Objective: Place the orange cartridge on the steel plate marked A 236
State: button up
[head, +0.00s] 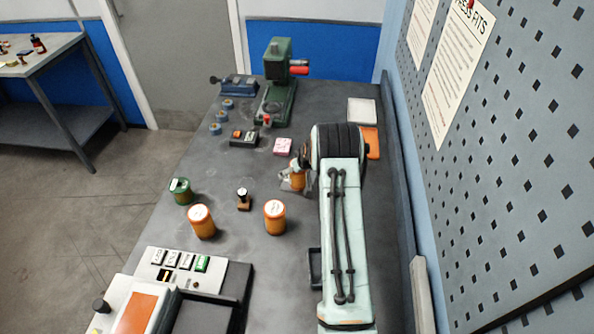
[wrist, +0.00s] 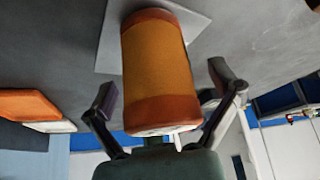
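An orange cartridge (wrist: 158,72) with darker orange end bands stands on a pale square plate (wrist: 108,45) in the wrist view. In the head view the cartridge (head: 298,182) is partly hidden by my gripper (head: 297,170), and only a bit of plate shows beside it. My gripper's fingers (wrist: 165,90) are open on either side of the cartridge, with a visible gap at each side. No marking can be read on the plate. Two more orange cartridges with white tops stand nearer, one at left (head: 202,223) and one at centre (head: 275,218).
A green cartridge (head: 181,191) and a small wooden-based stamp (head: 243,200) stand at left. A green press (head: 279,85) is at the back. A pink pad (head: 283,146) and an orange tray (head: 372,143) lie behind. A labelled panel (head: 190,268) is at front left.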

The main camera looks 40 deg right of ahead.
jog(key=v, duration=1.2)
jog(key=s+a+r+n+g+y, duration=0.1)
jog(key=s+a+r, duration=0.4)
jog(key=a, duration=0.5)
jog(key=s+a+r+n+g+y, duration=0.15)
jog(key=s+a+r, duration=0.4)
jog(key=a, duration=0.55)
jog(key=s+a+g, duration=0.1)
jog(key=s+a, duration=0.3)
jog(key=s, duration=0.5)
jog(key=s+a+n+g, duration=0.1)
jog(key=s+a, duration=0.3)
jog(key=s, duration=0.5)
jog(key=shift+r+g, duration=0.5)
jog(key=shift+g, duration=0.25)
jog(key=shift+s+a+n, duration=0.15)
jog(key=shift+n, duration=0.1)
